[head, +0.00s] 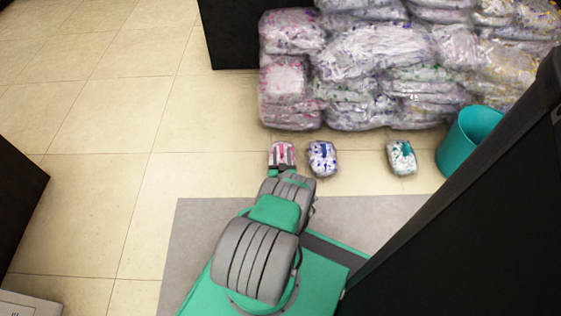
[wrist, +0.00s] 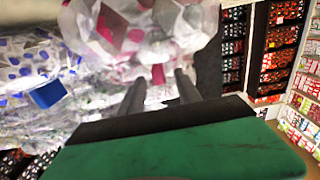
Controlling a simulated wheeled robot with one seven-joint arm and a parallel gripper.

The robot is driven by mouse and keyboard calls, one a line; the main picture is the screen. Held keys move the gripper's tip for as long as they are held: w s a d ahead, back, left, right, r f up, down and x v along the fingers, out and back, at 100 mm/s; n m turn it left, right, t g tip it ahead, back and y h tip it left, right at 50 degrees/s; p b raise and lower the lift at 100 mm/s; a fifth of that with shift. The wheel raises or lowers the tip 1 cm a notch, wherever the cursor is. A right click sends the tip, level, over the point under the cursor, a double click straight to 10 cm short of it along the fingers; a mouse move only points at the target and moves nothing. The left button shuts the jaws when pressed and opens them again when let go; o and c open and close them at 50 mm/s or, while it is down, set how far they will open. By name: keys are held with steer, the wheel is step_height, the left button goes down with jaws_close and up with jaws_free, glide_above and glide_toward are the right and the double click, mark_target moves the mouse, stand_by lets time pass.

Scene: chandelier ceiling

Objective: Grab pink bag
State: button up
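The pink bag (head: 283,150) is a small clear pack with pink and white contents on the floor. In the wrist view the pink bag (wrist: 120,28) fills the top middle, just beyond the fingertips. My gripper (head: 282,166) reaches up to its near side in the head view. In the wrist view my gripper (wrist: 160,80) has its two fingers apart, with pink and white wrapping showing between and beyond the tips. I cannot tell whether the fingers touch the bag.
A blue-and-white bag (head: 322,158) lies close to the right of the pink one. A green-and-white bag (head: 401,157) lies farther right, near a teal bin (head: 468,138). A large pile of wrapped bundles (head: 375,65) stands behind. Tiled floor is clear at left.

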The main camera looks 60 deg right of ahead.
mark_target(281, 145)
steer(key=b+x, duration=0.2)
steer(key=x, duration=0.1)
steer(key=b+x, duration=0.1)
steer(key=x, duration=0.1)
steer(key=shift+f, duration=0.4)
steer(key=shift+w+d+r, duration=0.1)
steer(key=shift+d, duration=0.05)
steer(key=shift+r, duration=0.1)
steer(key=shift+c, duration=0.6)
jaws_close()
